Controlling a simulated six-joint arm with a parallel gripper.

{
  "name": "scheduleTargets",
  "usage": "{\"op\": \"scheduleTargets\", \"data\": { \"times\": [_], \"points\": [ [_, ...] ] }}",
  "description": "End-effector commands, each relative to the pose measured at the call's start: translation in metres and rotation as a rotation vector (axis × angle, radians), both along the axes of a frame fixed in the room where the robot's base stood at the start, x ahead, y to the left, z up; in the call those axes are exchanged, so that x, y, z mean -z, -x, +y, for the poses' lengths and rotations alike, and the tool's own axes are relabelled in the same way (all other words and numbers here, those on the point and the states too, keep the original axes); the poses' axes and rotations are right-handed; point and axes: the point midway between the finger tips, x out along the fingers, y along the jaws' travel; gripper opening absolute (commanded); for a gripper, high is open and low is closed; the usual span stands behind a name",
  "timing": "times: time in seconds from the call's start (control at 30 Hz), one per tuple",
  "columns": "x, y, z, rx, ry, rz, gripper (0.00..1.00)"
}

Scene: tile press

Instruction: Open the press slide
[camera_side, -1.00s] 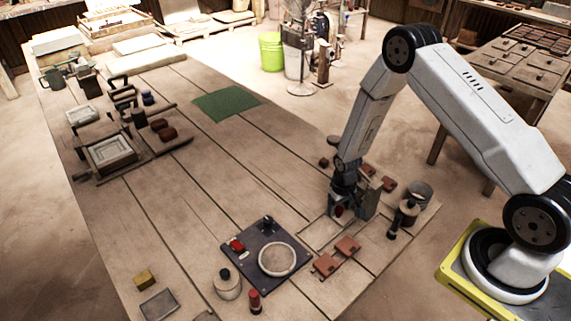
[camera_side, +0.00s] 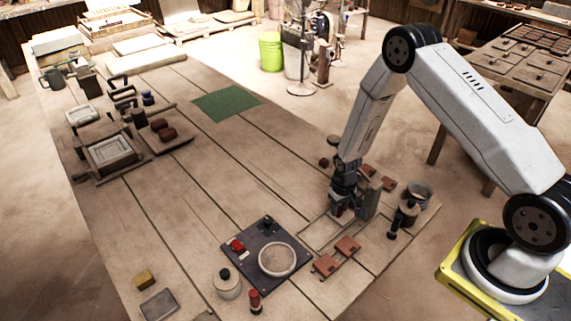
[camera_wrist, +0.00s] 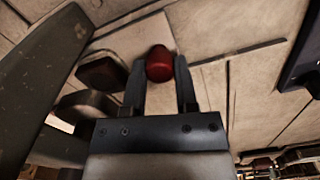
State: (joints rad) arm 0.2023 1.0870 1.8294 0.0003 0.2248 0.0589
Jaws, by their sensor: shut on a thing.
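My gripper (camera_side: 343,212) is low over the right part of the bench in the side view, against a grey block-like fixture (camera_side: 369,203), which seems to be the press. In the wrist view my gripper (camera_wrist: 160,72) has a red rounded knob (camera_wrist: 160,62) between its two fingertips and is shut on it. The knob is hidden by the gripper in the side view. A large dark grey part (camera_wrist: 38,75) of the fixture stands close on the left in the wrist view. The slide itself cannot be made out clearly.
Red-brown tiles (camera_side: 347,246) lie in front of my gripper. A dark panel (camera_side: 245,262) with a round pale disc (camera_side: 277,260) sits to the left. A dark bottle-like object (camera_side: 407,211) and a grey pot (camera_side: 420,190) stand to the right. The middle of the bench is clear.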

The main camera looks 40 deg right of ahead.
Motion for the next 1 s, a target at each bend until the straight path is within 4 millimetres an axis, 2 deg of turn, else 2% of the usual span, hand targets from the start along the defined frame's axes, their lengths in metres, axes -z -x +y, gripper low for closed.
{"op": "scheduleTargets", "data": {
  "times": [0.77, 0.87, 1.0],
  "points": [
    [0.0, 0.0, 0.0, 0.0, 0.0, 0.001, 0.0],
    [0.0, 0.0, 0.003, -0.001, 0.0, 0.001, 0.0],
    [0.0, 0.0, 0.017, -0.004, 0.0, 0.001, 0.0]
  ]
}}
